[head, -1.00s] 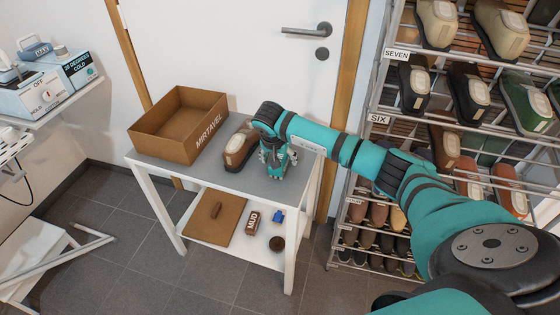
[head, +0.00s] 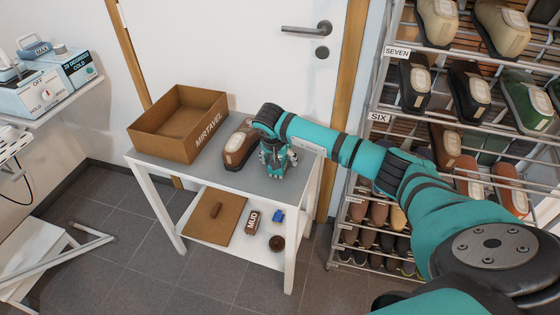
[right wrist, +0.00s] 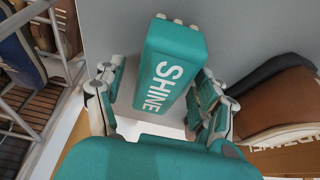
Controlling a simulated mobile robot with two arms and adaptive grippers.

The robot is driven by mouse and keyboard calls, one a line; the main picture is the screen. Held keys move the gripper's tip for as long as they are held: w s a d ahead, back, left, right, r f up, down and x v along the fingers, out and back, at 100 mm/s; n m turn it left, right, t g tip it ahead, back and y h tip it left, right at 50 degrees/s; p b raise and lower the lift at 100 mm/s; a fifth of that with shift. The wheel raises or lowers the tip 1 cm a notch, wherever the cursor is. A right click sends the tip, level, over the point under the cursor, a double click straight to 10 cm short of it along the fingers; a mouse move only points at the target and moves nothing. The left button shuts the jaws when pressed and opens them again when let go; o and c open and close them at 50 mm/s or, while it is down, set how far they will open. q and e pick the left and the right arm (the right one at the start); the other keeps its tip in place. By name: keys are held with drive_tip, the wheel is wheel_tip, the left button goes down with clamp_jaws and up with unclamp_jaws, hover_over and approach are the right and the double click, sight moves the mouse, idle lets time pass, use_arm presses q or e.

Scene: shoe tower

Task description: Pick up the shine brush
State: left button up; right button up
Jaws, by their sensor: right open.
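The shine brush (right wrist: 172,70) is a teal block with white "SHINE" lettering and pale bristles at its far end. In the right wrist view it lies between the two fingers of my right gripper (right wrist: 158,85). The fingers are spread, one on each side of it; whether either touches it I cannot tell. In the head view my right gripper (head: 278,160) is low over the grey table top (head: 235,185), right of a brown shoe (head: 240,146). There the brush is mostly hidden by the gripper and hard to tell from it. My left gripper is out of view.
An open brown box (head: 165,140) stands on the table's left. The lower shelf holds a brown board (head: 213,217), a "MUD" brush (head: 252,222), a small blue item (head: 278,216) and a round dark item (head: 277,243). A shoe rack (head: 385,125) stands close on the right.

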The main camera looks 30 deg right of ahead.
drive_tip(key=c, duration=1.3)
drive_tip(key=shift+r, duration=0.1)
wheel_tip(320, 180, up, 5)
drive_tip(key=p, duration=0.3)
drive_tip(key=shift+w+p, duration=0.1)
drive_tip(key=shift+p, duration=0.2)
drive_tip(key=shift+s+a+r+p, duration=0.1)
drive_tip(key=shift+s+a+p, duration=0.95)
drive_tip(key=shift+s+a, duration=0.85)
drive_tip(key=shift+s+a+r+p, duration=0.1)
drive_tip(key=shift+s+a+p, duration=0.95)
drive_tip(key=shift+s+a, duration=0.85)
drive_tip(key=shift+s+a+p, duration=1.05)
drive_tip(key=shift+s+a, duration=0.3)
drive_tip(key=shift+s, duration=1.05)
